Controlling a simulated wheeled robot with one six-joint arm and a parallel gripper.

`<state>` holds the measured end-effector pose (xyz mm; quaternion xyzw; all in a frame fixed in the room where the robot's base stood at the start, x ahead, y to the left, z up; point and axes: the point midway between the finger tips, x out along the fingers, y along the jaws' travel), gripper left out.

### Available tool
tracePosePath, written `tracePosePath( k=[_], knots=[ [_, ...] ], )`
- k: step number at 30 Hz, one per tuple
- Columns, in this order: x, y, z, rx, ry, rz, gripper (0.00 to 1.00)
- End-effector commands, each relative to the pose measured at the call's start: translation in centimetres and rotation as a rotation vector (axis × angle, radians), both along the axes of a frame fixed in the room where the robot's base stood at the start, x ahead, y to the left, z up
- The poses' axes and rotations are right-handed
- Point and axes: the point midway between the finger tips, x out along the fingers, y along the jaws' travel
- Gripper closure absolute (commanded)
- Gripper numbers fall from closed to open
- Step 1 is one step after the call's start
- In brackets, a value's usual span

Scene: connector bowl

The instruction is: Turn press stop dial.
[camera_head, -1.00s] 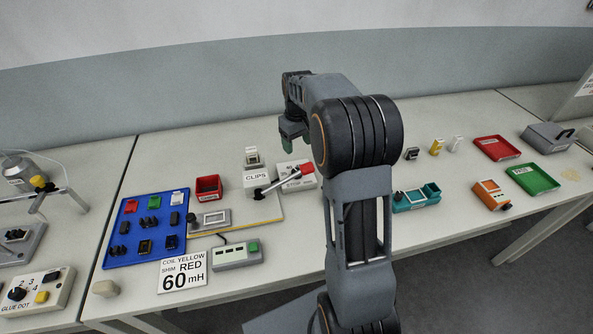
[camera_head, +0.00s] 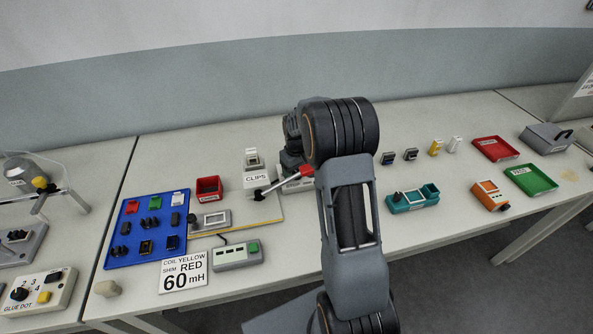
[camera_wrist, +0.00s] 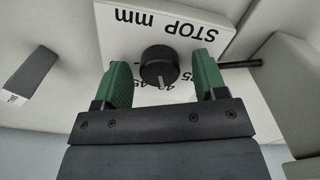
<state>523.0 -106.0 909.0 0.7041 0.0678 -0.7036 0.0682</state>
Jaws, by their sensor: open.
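The press stop dial (camera_wrist: 159,66) is a round black knob with a pale pointer line, on a white panel (camera_wrist: 190,22) marked "STOP mm" with numbers, partly hidden below the knob. In the wrist view my gripper (camera_wrist: 161,75) is open, its two green fingers on either side of the knob, with a gap visible at each side. In the head view the white stop box (camera_head: 297,184) is mostly hidden behind my arm, and the dial and fingertips are not visible there.
A dark rod (camera_wrist: 240,64) lies close to the right finger. A blue tray (camera_head: 133,248) and a teal holder (camera_head: 408,203) sit farther out.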

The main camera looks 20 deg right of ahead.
Motion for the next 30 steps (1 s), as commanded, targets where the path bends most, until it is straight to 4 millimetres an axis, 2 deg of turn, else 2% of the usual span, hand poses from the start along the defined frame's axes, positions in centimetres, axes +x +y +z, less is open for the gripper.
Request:
tracePosePath(
  k=[5, 20, 30],
  knots=[
    [0.0, 0.01, 0.0, 0.0, 0.0, 0.0, 0.37],
    [0.0, 0.02, 0.02, 0.0, 0.001, 0.0, 0.84],
    [0.0, 0.03, -0.03, 0.001, 0.001, -0.075, 0.84]
  ],
)
